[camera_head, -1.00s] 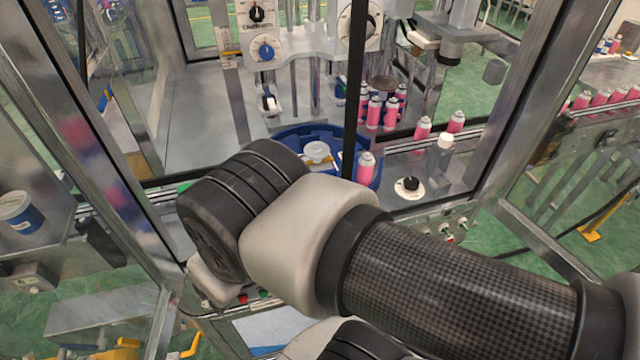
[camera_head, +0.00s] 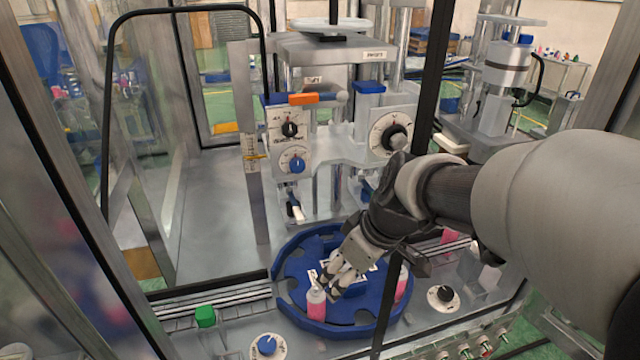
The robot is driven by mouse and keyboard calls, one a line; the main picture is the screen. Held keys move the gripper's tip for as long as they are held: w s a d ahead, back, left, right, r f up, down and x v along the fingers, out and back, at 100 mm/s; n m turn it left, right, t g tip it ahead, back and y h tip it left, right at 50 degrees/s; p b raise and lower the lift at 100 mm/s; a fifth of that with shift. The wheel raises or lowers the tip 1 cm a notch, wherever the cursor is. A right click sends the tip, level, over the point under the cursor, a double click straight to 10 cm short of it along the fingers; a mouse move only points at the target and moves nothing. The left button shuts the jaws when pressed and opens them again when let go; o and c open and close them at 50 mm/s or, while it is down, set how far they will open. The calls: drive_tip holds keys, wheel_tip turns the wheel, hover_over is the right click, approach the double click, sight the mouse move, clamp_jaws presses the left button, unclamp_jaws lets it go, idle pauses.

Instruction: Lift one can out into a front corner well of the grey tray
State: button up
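A pink can (camera_head: 316,306) with a pale top stands upright at the front of the blue round indexing plate (camera_head: 345,326). My gripper (camera_head: 329,287) reaches down from the right, its fingertips right beside the can's upper part. I cannot tell whether the fingers touch or grip it. Another pink can (camera_head: 401,287) stands at the plate's right side, partly behind a dark frame post. The grey tray is not recognisable in this view.
A machine head with a blue knob (camera_head: 292,161) and a round dial (camera_head: 393,133) stands behind the plate. A dark upright post (camera_head: 421,120) crosses in front of the plate's right side. A green button (camera_head: 205,316) and control knobs line the front deck.

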sight(316, 298)
drive_tip(key=shift+n, duration=0.4)
drive_tip(key=b+x, duration=0.1)
drive_tip(key=x, duration=0.3)
drive_tip(key=b+x, duration=0.1)
drive_tip(key=x, duration=0.3)
drive_tip(key=w+x, duration=0.1)
drive_tip(key=x, duration=0.4)
drive_tip(key=shift+a+r+b, duration=0.3)
drive_tip(key=shift+b, duration=0.1)
drive_tip(key=shift+w+b+x, duration=0.15)
drive_tip(key=shift+b+x, duration=0.25)
drive_tip(key=shift+x, duration=1.1)
drive_tip(key=shift+w+b+x, duration=0.2)
drive_tip(key=shift+b+x, duration=0.15)
drive_tip(key=shift+x, duration=1.1)
drive_tip(key=shift+d, duration=0.15)
drive_tip(key=c, duration=1.1)
drive_tip(key=shift+r, duration=0.1)
